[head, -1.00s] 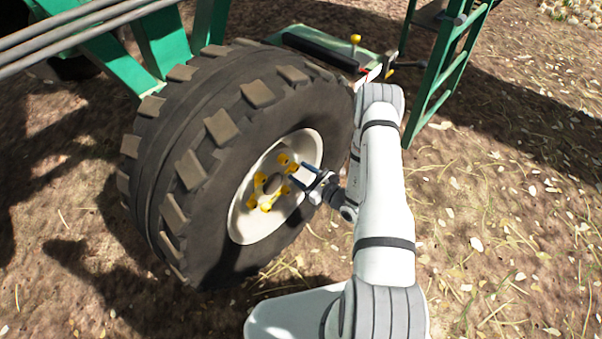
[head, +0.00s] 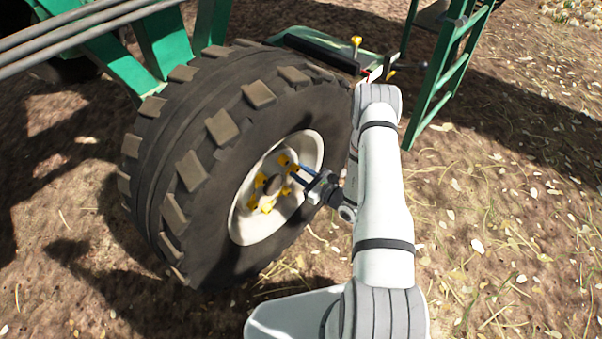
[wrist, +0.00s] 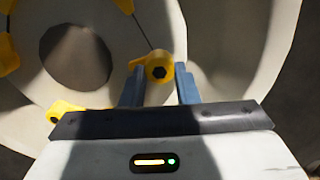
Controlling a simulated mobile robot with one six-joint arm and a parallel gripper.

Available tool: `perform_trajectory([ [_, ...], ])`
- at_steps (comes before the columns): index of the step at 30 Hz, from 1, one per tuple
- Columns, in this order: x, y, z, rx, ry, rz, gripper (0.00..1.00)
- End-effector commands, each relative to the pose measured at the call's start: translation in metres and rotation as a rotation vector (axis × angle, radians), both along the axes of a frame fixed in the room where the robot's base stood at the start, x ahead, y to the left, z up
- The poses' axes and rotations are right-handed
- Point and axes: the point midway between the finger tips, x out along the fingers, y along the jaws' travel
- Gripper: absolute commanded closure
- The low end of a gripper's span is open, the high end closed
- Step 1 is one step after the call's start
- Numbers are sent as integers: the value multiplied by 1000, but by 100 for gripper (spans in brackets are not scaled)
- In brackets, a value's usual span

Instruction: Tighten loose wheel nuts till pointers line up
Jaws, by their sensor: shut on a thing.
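The large black tyre wheel (head: 215,190) has a pale rim (head: 310,150) with several yellow nut pointers (head: 267,205) around a dark hub hole. My gripper (head: 296,172) reaches in from the right to the right side of this ring. In the wrist view, the two blue-grey fingers of my gripper (wrist: 159,72) stand on either side of one yellow nut (wrist: 158,68) with a dark hex centre. Its pointer tip sticks out to the left. Another yellow pointer (wrist: 65,109) lies lower left, partly behind the gripper body. Others show at top and left. Finger contact is hard to see.
The green machine frame (head: 165,45) stands behind the wheel. A green ladder (head: 447,75) stands to the right, and a green platform with a yellow-knobbed lever (head: 356,42) is behind the tyre. Bare ground with leaves lies open at right.

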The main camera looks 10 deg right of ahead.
Motion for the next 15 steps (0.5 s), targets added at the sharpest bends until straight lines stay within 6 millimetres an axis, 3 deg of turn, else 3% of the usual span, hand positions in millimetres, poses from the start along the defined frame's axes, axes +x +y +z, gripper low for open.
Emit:
perform_trajectory([
  [15,-1,1,0,169,125,4,95],
])
